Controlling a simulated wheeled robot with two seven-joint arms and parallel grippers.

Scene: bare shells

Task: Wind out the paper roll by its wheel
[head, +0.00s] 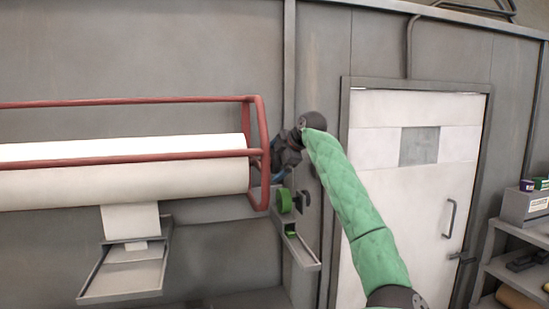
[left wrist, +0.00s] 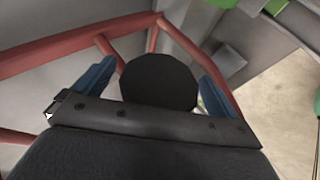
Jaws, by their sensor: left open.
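The white paper roll (head: 120,180) lies level in a red tube frame (head: 262,185) on the grey wall. A strip of paper (head: 130,222) hangs from it to a small grey tray (head: 125,277). My left gripper (head: 279,174) is at the right end of the frame, its tips partly hidden. In the left wrist view my left gripper (left wrist: 153,75) is open, with blue fingers on either side of a dark round disc (left wrist: 158,82), which looks like the wheel. I cannot tell whether the fingers touch it. The disc is not clear in the head view. My right gripper is not in view.
A green round part (head: 285,200) and a narrow tray (head: 300,250) sit on the wall just below my left gripper. Red frame bars (left wrist: 80,45) pass close to the fingers. A white door (head: 400,170) and a shelf (head: 515,240) are to the right.

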